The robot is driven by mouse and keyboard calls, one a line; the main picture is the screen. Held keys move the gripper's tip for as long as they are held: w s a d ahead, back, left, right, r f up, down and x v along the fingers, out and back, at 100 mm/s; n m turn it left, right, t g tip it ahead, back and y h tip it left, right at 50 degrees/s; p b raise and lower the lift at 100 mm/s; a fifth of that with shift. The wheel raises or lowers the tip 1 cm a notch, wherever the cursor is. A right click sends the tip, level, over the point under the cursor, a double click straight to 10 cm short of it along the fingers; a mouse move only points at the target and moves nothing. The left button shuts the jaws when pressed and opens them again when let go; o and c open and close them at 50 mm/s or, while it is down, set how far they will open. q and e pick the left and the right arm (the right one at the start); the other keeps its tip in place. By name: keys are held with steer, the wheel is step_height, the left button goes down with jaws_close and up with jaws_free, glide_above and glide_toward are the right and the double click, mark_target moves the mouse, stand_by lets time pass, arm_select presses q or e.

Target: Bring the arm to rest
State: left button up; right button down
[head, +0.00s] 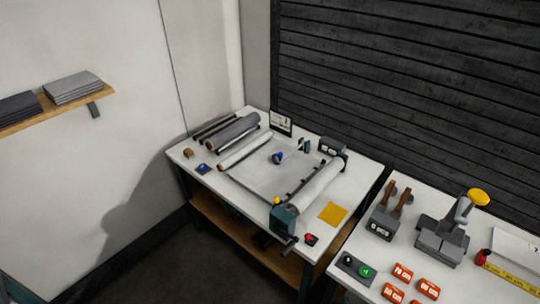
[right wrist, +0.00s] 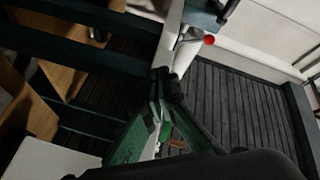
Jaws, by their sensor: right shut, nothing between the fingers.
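My right gripper (right wrist: 166,92) shows in the right wrist view. Its dark green fingers come together at the tips, shut, with nothing seen between them. Beyond the tips are a pale table edge or leg (right wrist: 172,40) and a dark slatted surface (right wrist: 235,95). I cannot make out either gripper in the head view. My left gripper is not in view.
In the head view a white table (head: 185,160) bears grey rolls (head: 232,132), a roller machine (head: 285,218) and a yellow square (head: 332,212). A second table (head: 395,251) at right holds tools and orange weights (head: 403,272). A wooden shelf (head: 50,112) juts from the left wall.

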steer(key=s+d+f+n+g+h, duration=0.1)
steer(key=s+d+f+g, duration=0.15)
steer(key=f, duration=0.65)
steer(key=s+d+f+n+g+h, duration=0.2)
steer(key=s+d+f, duration=0.15)
steer(key=f, duration=0.65)
steer(key=s+d+f+n+g+h, duration=0.15)
steer(key=s+f, duration=0.25)
steer(key=f, duration=0.5)
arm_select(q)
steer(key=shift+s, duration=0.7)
arm_select(e)
steer(key=s+f+n+g, duration=0.1)
steer(key=s+f+g, duration=0.2)
steer(key=s+f, duration=0.3)
steer(key=s+a+f+n+g+h, duration=0.1)
steer(key=s+f, duration=0.5)
steer(key=s, duration=0.7)
steer(key=s+f+n+g, duration=0.2)
steer(key=s+f+g, duration=0.3)
steer(key=s, duration=0.5)
steer(key=shift+s+a+f+g+h, duration=0.2)
steer(key=shift+s+f+g+h, duration=0.15)
steer(key=shift+f, duration=0.15)
